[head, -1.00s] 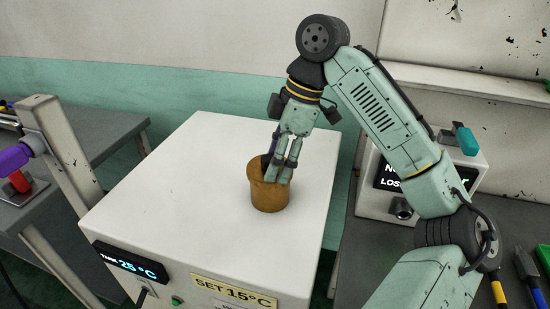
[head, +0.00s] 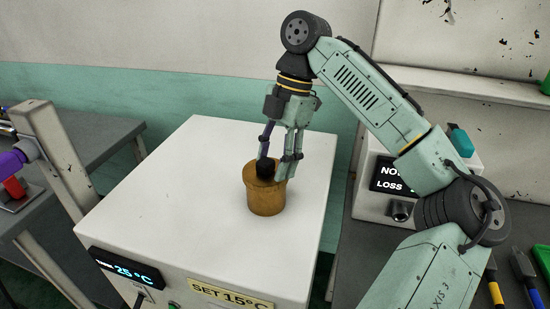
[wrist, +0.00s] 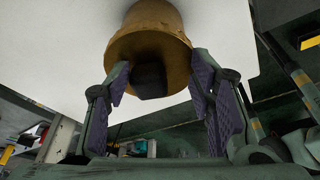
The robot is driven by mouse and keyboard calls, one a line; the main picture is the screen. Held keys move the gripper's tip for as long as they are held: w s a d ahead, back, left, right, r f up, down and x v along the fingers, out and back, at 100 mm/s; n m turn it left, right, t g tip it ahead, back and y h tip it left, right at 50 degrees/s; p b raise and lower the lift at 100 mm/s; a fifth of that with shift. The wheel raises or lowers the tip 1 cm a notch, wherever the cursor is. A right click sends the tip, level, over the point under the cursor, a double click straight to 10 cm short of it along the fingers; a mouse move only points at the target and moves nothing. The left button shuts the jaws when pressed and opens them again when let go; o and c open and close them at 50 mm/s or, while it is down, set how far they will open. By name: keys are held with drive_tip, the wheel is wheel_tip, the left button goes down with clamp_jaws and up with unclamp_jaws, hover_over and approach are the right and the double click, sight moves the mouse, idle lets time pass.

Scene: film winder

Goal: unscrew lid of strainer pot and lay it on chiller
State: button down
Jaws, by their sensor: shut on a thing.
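The strainer pot (head: 267,204) is a brown, round pot standing upright on the white top of the chiller (head: 150,205), right of its middle. Its brown lid (head: 252,179) has a wider rim and a black knob (head: 265,169) on top. My gripper (head: 274,168) points down from above, with its fingers on either side of the lid. In the wrist view my gripper (wrist: 160,80) has its purple finger pads at both edges of the lid (wrist: 125,50), with the black knob (wrist: 150,80) between them. It is shut on the lid, which sits on the pot. No gap between them shows.
The chiller top is clear left of the pot and behind it. A white box (head: 378,205) with a black display stands at the right. A grey bench (head: 70,150) and a post (head: 60,150) stand at the left. Tools (head: 525,270) lie at the lower right.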

drive_tip(key=shift+w+f, duration=0.25)
drive_tip(key=shift+f, duration=0.15)
drive_tip(key=n, duration=0.3)
drive_tip(key=shift+w+a+g+h, duration=0.15)
drive_tip(key=shift+w+g+h, duration=0.15)
drive_tip(key=shift+g, duration=0.1)
drive_tip(key=shift+w+f+n, duration=0.1)
drive_tip(key=shift+n, duration=0.3)
drive_tip(key=shift+r, duration=0.6)
drive_tip(key=shift+w+r, duration=0.1)
drive_tip(key=shift+r, duration=0.3)
drive_tip(key=shift+d+r, duration=0.2)
drive_tip(key=shift+r, duration=0.15)
drive_tip(key=shift+a+r, duration=0.1)
drive_tip(key=shift+r, duration=0.2)
drive_tip(key=shift+r, duration=0.1)
